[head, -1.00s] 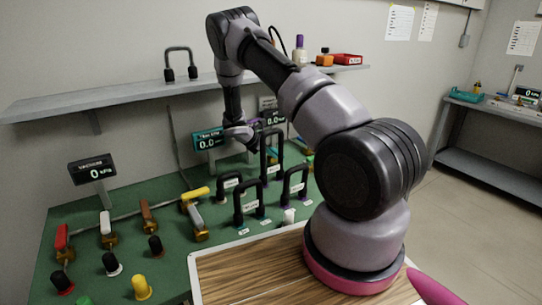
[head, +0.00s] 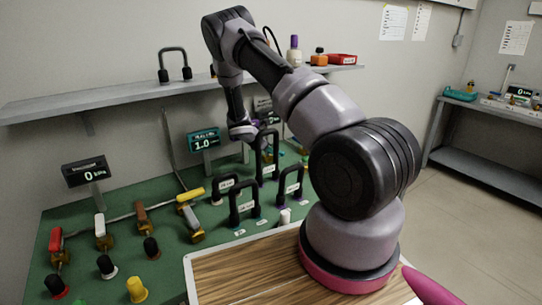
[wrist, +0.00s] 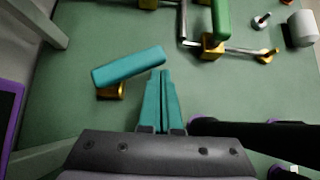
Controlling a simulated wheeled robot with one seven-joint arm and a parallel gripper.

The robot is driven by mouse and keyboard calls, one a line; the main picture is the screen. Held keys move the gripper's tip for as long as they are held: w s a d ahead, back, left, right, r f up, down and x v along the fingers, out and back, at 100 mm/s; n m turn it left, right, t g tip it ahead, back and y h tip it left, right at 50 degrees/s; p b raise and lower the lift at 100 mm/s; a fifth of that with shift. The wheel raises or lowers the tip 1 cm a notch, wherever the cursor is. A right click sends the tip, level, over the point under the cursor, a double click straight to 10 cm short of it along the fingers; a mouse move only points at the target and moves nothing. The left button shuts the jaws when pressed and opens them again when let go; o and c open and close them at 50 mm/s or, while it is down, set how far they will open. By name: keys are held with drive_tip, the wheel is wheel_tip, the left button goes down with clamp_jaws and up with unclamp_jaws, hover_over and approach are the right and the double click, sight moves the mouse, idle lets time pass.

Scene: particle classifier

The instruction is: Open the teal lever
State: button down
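The teal lever (wrist: 128,67) shows in the wrist view as a flat bar tilted up to the right, on a small brass valve body (wrist: 112,92). My gripper (wrist: 160,73) has its two teal fingers together, with nothing between them. Their tips are just below the lever's right end; I cannot tell whether they touch it. In the head view my gripper (head: 247,133) is low over the green board's back part, and the teal lever is hidden there. A teal-framed display (head: 204,140) beside it reads about 1.0.
A black handle with purple ends (wrist: 245,128) is close right of my fingers. A green lever (wrist: 220,18) is farther up. In the head view, several black handles (head: 243,205) stand in front of my gripper. A grey shelf (head: 120,99) runs behind.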

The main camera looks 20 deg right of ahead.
drive_tip(key=shift+w+d, duration=0.25)
drive_tip(key=shift+d, duration=1)
drive_tip(key=shift+w+d, duration=0.7)
drive_tip(key=shift+d, duration=0.3)
drive_tip(key=shift+w+d+n+t, duration=0.3)
drive_tip(key=shift+w+n+t, duration=0.15)
drive_tip(key=shift+n, duration=0.25)
drive_tip(key=v, duration=1)
drive_tip(key=shift+s+r, duration=0.2)
drive_tip(key=shift+r, duration=0.15)
drive_tip(key=shift+a, duration=0.15)
